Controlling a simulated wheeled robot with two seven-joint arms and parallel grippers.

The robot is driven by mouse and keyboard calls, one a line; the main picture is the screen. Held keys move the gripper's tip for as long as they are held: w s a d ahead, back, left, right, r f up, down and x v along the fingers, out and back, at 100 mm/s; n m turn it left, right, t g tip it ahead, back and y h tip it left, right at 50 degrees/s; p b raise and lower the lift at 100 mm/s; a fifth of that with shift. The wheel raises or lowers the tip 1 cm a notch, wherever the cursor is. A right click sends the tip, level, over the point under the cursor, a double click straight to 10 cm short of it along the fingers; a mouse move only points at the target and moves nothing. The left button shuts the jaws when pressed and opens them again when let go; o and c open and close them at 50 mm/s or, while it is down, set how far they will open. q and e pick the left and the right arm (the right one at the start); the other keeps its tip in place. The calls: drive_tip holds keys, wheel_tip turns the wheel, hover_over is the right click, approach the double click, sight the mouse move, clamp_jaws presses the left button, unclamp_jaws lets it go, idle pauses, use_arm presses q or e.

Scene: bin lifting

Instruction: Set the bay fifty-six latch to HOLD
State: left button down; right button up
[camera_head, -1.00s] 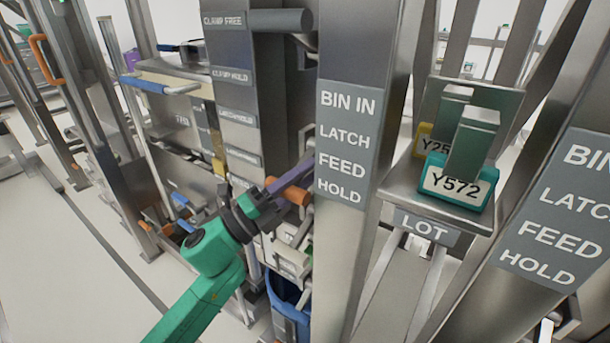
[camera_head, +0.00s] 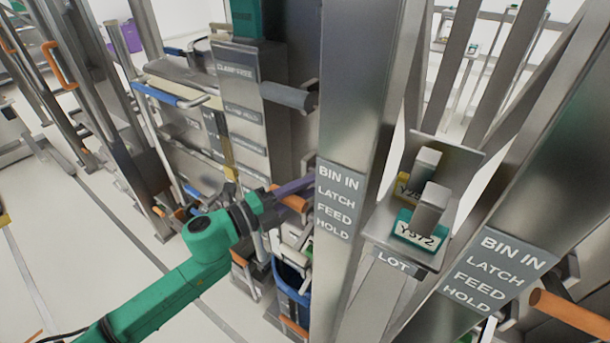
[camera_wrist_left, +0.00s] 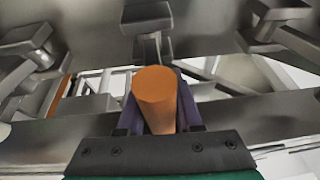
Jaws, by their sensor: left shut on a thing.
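My left gripper (camera_head: 298,190) has purple fingers and is shut on an orange cylindrical handle (camera_head: 290,202) beside the left steel post. In the left wrist view, the round end of the orange handle (camera_wrist_left: 156,92) sits between both purple fingers (camera_wrist_left: 158,110). A grey plate on the post (camera_head: 335,200) reads BIN IN, LATCH, FEED, HOLD from top to bottom. The handle is roughly level with its middle lines. Its mount is mostly hidden behind the gripper and post. No bay number fifty-six is readable. My right gripper is not in view.
A tray marked LOT (camera_head: 395,262) holds a teal tag block reading Y572 (camera_head: 418,236). A second post carries a like plate (camera_head: 492,268), with another orange handle (camera_head: 575,312) at the right edge. A grey bar (camera_head: 285,97) juts out above my gripper. A blue bin (camera_head: 290,285) stands below.

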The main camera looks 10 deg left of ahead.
use_arm(q)
drive_tip(key=shift+w+r, duration=0.1)
drive_tip(key=shift+r, duration=0.7)
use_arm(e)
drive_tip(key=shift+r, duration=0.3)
use_arm(q)
drive_tip(key=shift+r, duration=0.15)
drive_tip(key=c, duration=0.6)
unclamp_jaws()
drive_tip(key=shift+d+f, duration=0.1)
drive_tip(key=shift+f, duration=0.15)
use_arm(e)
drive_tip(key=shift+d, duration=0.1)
use_arm(q)
drive_tip(key=shift+f, duration=0.1)
